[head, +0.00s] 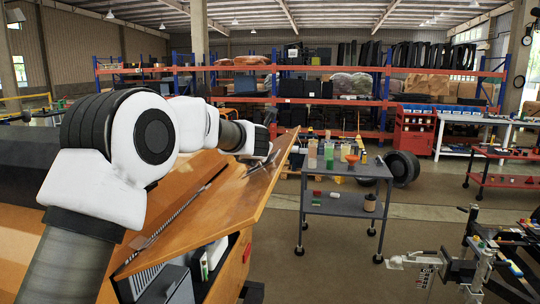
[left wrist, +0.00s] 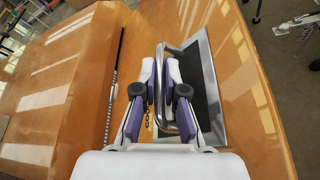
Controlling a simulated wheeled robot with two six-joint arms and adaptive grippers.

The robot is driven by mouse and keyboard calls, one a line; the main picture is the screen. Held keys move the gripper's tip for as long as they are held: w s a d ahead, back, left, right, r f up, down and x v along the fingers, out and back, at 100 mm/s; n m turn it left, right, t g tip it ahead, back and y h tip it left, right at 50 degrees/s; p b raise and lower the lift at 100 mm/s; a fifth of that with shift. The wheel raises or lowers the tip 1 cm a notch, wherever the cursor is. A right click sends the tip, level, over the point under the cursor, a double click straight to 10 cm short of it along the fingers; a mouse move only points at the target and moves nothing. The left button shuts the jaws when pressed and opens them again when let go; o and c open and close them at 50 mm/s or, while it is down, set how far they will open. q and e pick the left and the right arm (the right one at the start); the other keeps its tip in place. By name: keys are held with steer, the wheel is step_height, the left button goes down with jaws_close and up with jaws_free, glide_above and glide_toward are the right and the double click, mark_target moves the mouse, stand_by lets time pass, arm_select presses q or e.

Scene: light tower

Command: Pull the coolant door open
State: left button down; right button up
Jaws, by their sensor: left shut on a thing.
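The coolant door is the orange panel (head: 236,199) in the middle left of the head view. It stands open, tilted up and out, with a gap below it showing equipment inside. In the left wrist view the door (left wrist: 240,105) fills the right side, with a dark recessed latch plate (left wrist: 207,95) and a silver loop handle (left wrist: 159,95). My left gripper (left wrist: 162,76) is shut on the handle, its purple and white fingers on either side of the bar. In the head view my left gripper (head: 266,158) is small and partly hidden. My right gripper is in no view.
A grey cart (head: 345,170) with bottles stands right of the door's edge, with floor between them. A white and metal fixture (head: 415,264) is at the lower right. Orange and blue shelving (head: 300,100) lines the back. A dark slotted strip (left wrist: 114,85) runs along the panel.

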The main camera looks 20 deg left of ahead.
arm_select(q)
steer(key=shift+s+a+r+n+h+p, duration=0.15)
steer(key=shift+a+r+n+h+p, duration=0.1)
steer(key=shift+a+r+p, duration=0.35)
steer(key=shift+s+a+r+n+h+p, duration=0.15)
steer(key=shift+a+r+n+p, duration=0.15)
steer(key=shift+a+r, duration=0.45)
steer(key=shift+d+r, duration=0.1)
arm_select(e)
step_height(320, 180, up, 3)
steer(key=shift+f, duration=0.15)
arm_select(q)
steer(key=c, duration=1.5)
jaws_free()
steer(key=shift+s, duration=0.1)
steer(key=v, duration=1.1)
steer(key=shift+s+d+r, duration=0.1)
steer(key=shift+s+d, duration=0.05)
steer(key=shift+s, duration=0.2)
